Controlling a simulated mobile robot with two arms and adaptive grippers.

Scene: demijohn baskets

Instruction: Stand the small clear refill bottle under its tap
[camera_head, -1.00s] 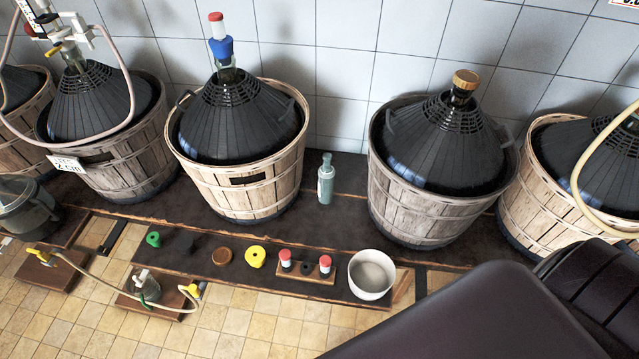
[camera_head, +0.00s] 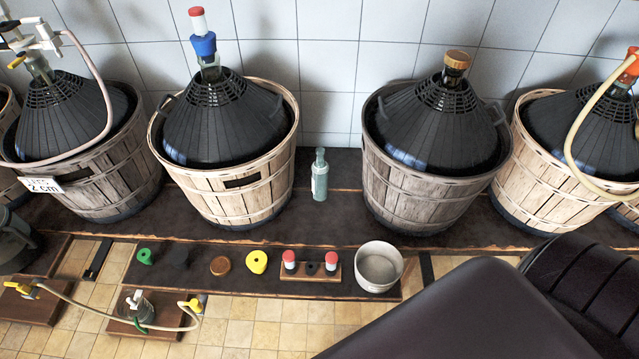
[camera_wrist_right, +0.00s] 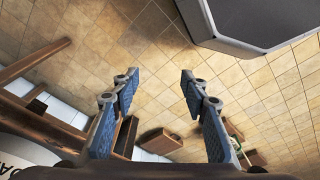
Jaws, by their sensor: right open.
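A hose with a yellow tap (camera_head: 192,305) ends beside that jar. Another yellow tap (camera_head: 22,289) is at the far left block. I cannot tell which tap belongs to the bottle. My right gripper (camera_wrist_right: 160,76) is open and empty above the tiled floor in the right wrist view. My left gripper is out of view.
Several demijohns in slatted baskets (camera_head: 226,196) line the tiled wall. On the lower front shelf lie stoppers, including a yellow ring (camera_head: 257,262), and a pale bowl (camera_head: 379,266). Wooden blocks (camera_wrist_right: 158,141) stand on the floor in the wrist view.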

